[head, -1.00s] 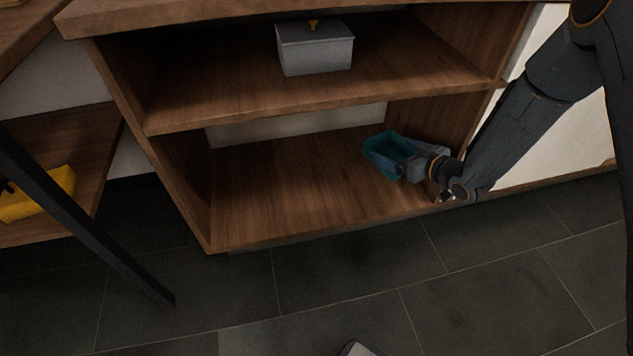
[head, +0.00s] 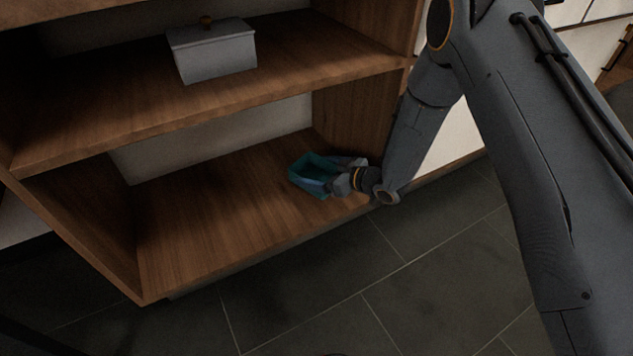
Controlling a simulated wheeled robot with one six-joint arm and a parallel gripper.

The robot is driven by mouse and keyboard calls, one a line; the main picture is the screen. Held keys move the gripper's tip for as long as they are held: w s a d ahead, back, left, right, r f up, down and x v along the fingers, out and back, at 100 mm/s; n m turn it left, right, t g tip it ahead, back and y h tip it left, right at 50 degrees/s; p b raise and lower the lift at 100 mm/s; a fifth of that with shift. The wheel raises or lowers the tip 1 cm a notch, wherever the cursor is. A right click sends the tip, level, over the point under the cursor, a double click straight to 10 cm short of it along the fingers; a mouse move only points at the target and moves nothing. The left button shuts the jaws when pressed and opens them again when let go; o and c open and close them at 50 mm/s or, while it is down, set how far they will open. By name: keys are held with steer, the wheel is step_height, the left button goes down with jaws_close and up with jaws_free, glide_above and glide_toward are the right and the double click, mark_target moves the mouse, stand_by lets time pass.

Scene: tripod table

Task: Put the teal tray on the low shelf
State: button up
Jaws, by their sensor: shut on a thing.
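The teal tray (head: 309,172) is a small open box at the right part of the low shelf (head: 215,208), the bottom board of a wooden unit. My gripper (head: 336,176) reaches in from the right and is shut on the tray's near right side. The tray looks slightly tilted. It appears on or just above the board; I cannot tell whether it touches. My gripper hides part of its right side.
A grey lidded box (head: 213,54) with a brown knob stands on the upper shelf (head: 120,133), above the low one. The unit's right side wall (head: 352,115) is close behind my gripper. The left and middle of the low shelf are bare.

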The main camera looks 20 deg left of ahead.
mark_target(315, 179)
steer(key=shift+f+b, duration=0.65)
steer(key=shift+f, duration=1.1)
steer(key=shift+f, duration=0.15)
steer(key=o, duration=1.1)
steer(key=shift+d+r, duration=0.1)
steer(key=shift+r, duration=0.1)
steer(key=p+v, duration=0.6)
steer(key=v, duration=0.5)
steer(key=shift+s+d+r, duration=0.15)
steer(key=shift+d+r, duration=0.05)
steer(key=shift+d, duration=0.15)
steer(key=shift+s, duration=0.1)
